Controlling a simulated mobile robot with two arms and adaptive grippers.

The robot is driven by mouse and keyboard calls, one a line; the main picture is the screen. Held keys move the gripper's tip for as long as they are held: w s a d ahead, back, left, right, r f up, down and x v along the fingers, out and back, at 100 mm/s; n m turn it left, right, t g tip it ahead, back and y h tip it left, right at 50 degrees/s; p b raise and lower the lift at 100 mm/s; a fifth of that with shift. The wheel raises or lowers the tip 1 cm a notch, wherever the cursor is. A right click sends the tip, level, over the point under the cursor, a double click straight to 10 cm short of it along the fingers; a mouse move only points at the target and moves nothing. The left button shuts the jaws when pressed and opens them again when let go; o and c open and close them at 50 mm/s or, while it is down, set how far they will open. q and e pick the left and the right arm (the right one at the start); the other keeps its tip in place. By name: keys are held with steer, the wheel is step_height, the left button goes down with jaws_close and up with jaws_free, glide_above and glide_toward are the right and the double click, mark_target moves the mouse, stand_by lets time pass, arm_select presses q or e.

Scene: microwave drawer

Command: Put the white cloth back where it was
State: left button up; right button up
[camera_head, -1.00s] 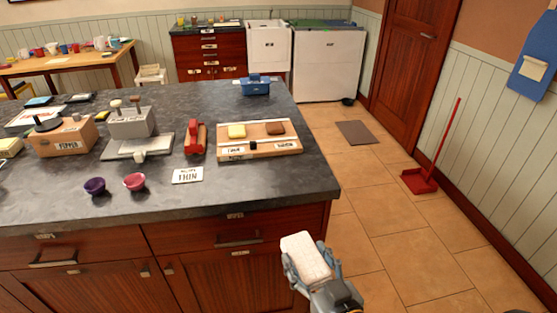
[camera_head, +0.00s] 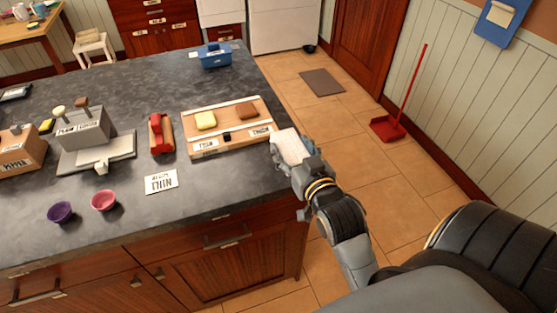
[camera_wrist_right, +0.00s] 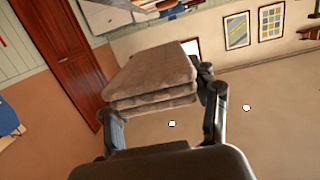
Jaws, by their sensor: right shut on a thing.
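The white cloth (camera_head: 289,147) is a folded pad held in my right gripper (camera_head: 296,168). In the head view it shows at the right edge of the dark counter (camera_head: 235,190), beside the wooden board; I cannot tell its height over the counter. In the right wrist view the folded cloth (camera_wrist_right: 155,75) looks brownish and layered, between the two fingers of my right gripper (camera_wrist_right: 163,112). My left gripper is not in view.
A wooden board (camera_head: 232,142) with a yellow and a brown block lies on the counter. A blue caddy (camera_head: 215,57) stands behind it. A white sign (camera_head: 161,182), a red tool (camera_head: 160,133) and two small bowls are nearby. A red dustpan (camera_head: 387,127) stands by the right wall.

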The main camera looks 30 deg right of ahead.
steer(key=w+f, duration=0.3)
steer(key=w, duration=0.1)
steer(key=w+d+f, duration=0.1)
steer(key=w+f, duration=0.1)
steer(key=shift+w+f, duration=0.15)
steer(key=shift+f, duration=0.15)
steer(key=shift+w+d+f+p, duration=0.1)
steer(key=shift+w+f+p, duration=0.1)
steer(key=shift+f+p, duration=0.1)
steer(key=f, duration=0.3)
steer(key=shift+w+p, duration=0.2)
steer(key=shift+p, duration=0.15)
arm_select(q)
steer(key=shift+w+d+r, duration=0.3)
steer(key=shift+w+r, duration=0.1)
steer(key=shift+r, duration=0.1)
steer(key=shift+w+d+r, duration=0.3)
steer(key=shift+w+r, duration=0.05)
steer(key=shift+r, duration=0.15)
arm_select(e)
steer(key=shift+f, duration=0.2)
steer(key=shift+f, duration=0.2)
steer(key=o, duration=1)
steer(key=shift+c, duration=0.2)
steer(key=shift+r, duration=0.1)
